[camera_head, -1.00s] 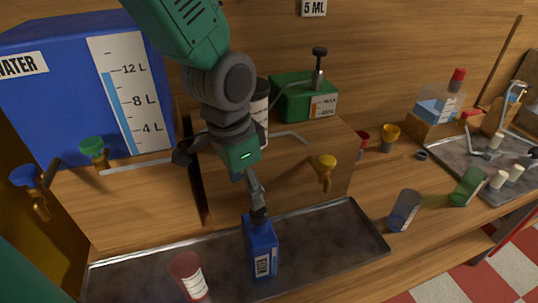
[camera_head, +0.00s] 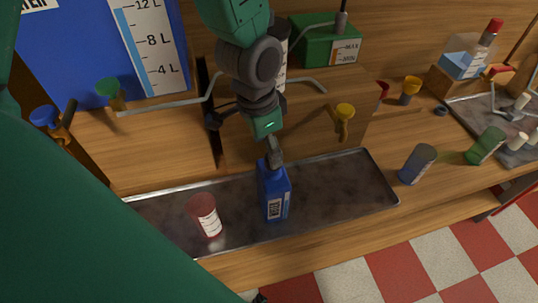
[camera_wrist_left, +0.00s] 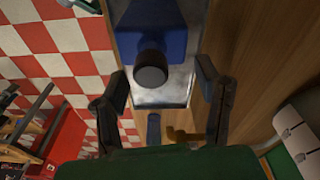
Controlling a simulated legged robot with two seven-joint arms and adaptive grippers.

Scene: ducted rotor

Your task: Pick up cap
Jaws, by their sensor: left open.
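A blue bottle (camera_head: 274,192) with a pale label stands upright in the metal tray (camera_head: 350,180). Its dark round cap (camera_wrist_left: 151,76) shows in the left wrist view, on top of the blue bottle body (camera_wrist_left: 155,35). My left gripper (camera_wrist_left: 162,75) is open, one finger on each side of the cap in that view, with gaps beside it. In the head view my left gripper (camera_head: 272,152) is right over the bottle's top and hides the cap. I cannot tell how far the fingertips reach down around it. My right gripper is not clearly in view.
A red cup (camera_head: 205,216) stands left of the bottle in the tray. A blue water tank (camera_head: 90,55) with taps and a green box (camera_head: 325,45) are behind. A dark blue cup (camera_head: 417,164) and a green cup (camera_head: 486,146) are to the right.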

